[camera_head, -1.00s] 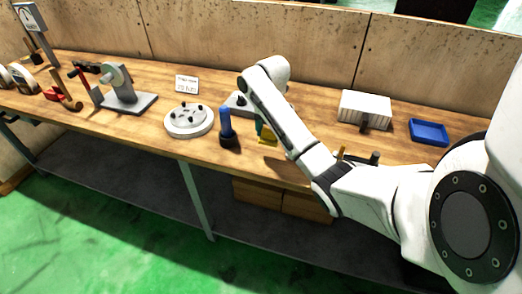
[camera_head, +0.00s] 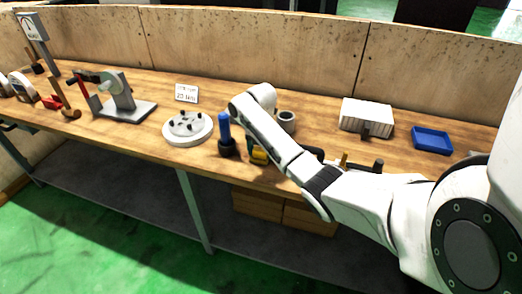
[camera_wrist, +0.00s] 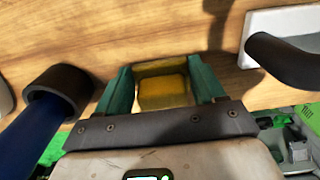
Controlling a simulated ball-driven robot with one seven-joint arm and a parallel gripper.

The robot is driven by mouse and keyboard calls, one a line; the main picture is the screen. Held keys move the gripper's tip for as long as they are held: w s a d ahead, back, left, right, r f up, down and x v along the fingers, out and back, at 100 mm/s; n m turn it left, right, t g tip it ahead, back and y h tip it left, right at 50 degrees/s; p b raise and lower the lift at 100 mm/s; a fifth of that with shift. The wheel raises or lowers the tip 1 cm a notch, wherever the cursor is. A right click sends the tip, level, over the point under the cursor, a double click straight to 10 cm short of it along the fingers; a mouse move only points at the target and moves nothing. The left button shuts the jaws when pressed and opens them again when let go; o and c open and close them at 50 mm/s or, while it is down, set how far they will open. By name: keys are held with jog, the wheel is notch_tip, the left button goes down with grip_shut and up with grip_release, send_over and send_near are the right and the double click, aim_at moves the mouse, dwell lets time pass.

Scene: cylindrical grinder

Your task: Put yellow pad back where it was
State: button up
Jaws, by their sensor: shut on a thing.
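The yellow pad (camera_wrist: 163,92) is between the two teal fingers of my gripper (camera_wrist: 162,86) in the wrist view. My gripper is shut on it, over the wooden bench top. In the head view a little of the yellow pad (camera_head: 259,157) shows below my arm, near the bench's front edge, just right of a blue-handled tool (camera_head: 225,136). My arm hides most of the gripper there. I cannot tell whether the pad touches the wood.
The blue-handled tool with its dark collar (camera_wrist: 62,86) stands close on the left in the wrist view. A white block with a dark handle (camera_wrist: 290,50) is at right. A round grey plate (camera_head: 188,129), a white ribbed block (camera_head: 366,116) and a blue tray (camera_head: 432,140) are on the bench (camera_head: 160,80).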

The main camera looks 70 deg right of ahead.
jog(key=o, duration=1)
jog(key=shift+f, duration=0.1)
notch_tip(320, 180, up, 12)
jog(key=p, duration=0.3)
jog(key=shift+p, duration=0.3)
